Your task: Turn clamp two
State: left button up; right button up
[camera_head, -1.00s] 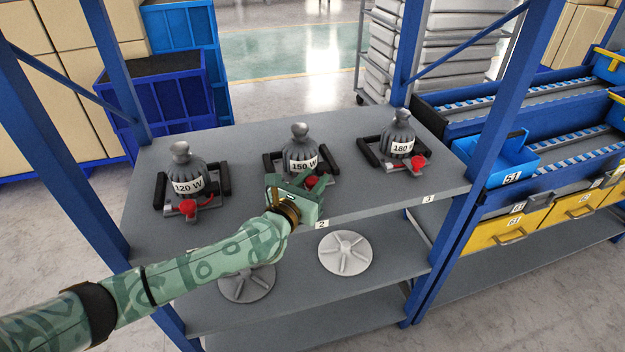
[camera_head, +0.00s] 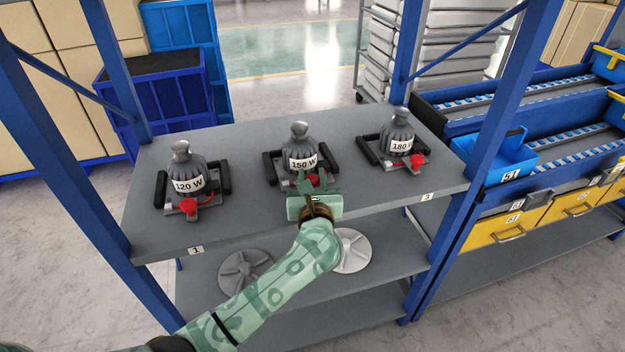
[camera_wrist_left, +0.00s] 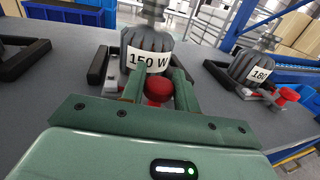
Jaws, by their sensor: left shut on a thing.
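Three clamps with red knobs stand in a row on the grey shelf (camera_head: 240,227), each around a dark weight. Clamp two (camera_head: 270,168) is the middle one, around the 150 W weight (camera_head: 300,150). Its red knob (camera_wrist_left: 159,88) shows between the two green fingers in the left wrist view. My left gripper (camera_head: 310,187) is at the front of this clamp and shut on the knob, hiding most of it in the head view. Clamp one (camera_head: 188,207) and clamp three (camera_head: 417,161) stand to either side. My right gripper is not in view.
The 120 W weight (camera_head: 186,172) is at the left and the 180 W weight (camera_head: 399,135) at the right. Blue posts (camera_head: 510,110) frame the shelf. Two grey discs (camera_head: 245,270) lie on the lower shelf. Blue bins and yellow drawers (camera_head: 503,233) are at the right.

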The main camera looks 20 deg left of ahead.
pick_arm(q)
jog(key=n+y, duration=0.1)
jog(key=g+y+b, duration=0.1)
jog(key=shift+f+n+y, duration=0.25)
jog(key=shift+n+y, duration=0.05)
jog(key=shift+n, duration=0.1)
jog(key=shift+r+n+g+y+b, duration=0.15)
jog(key=shift+n+g+y+b, duration=0.25)
jog(key=shift+y+b, duration=0.1)
jog(key=o, duration=0.9)
jog(key=shift+r, duration=0.1)
